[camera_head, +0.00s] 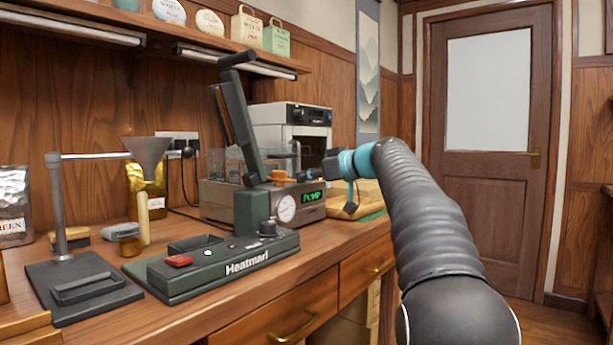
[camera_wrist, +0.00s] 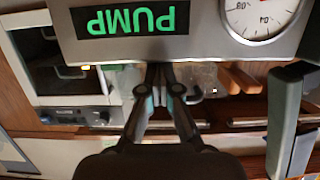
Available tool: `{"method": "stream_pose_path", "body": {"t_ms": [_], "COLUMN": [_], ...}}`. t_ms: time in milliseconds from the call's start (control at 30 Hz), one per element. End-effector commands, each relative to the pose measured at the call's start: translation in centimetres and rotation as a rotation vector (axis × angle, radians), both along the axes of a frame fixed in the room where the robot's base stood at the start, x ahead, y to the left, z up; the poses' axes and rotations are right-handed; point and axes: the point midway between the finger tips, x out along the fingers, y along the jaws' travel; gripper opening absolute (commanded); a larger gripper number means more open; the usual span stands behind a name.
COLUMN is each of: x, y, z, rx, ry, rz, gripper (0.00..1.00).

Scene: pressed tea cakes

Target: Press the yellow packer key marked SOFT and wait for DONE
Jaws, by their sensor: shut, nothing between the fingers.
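The grey packer (camera_head: 240,205) stands on the bench behind the green Heatmari sealer, with a round gauge (camera_head: 286,208) on its front. Its display (camera_head: 313,196) reads PUMP in green letters; the display also shows upside down in the wrist view (camera_wrist: 130,21). I cannot make out a yellow key marked SOFT in either view. My gripper (camera_head: 304,176) is over the packer's front right part, close above the display in the head view. In the wrist view its fingertips (camera_wrist: 160,72) are together and empty, next to the packer's front edge. I cannot tell whether they touch it.
The Heatmari sealer (camera_head: 235,260) has a red key and a raised arm (camera_head: 235,118) left of my gripper. A metal oven (camera_head: 290,120) stands behind the packer. A dark stand (camera_head: 85,290) and a funnel (camera_head: 147,155) are at left. The bench's front edge (camera_head: 250,302) is clear.

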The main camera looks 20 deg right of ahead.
Motion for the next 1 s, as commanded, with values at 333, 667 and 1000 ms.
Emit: {"method": "stream_pose_path", "body": {"t_ms": [333, 667, 1000], "x": [0.0, -4.9, -7.8], "y": [0.3, -3.4, -5.4], "z": [4.6, 5.4, 6.4], "rx": [-0.002, -0.001, 0.000], "ry": [0.001, -0.004, -0.004], "rz": [0.004, 0.000, 0.003], "gripper": [0.00, 0.00, 0.00]}}
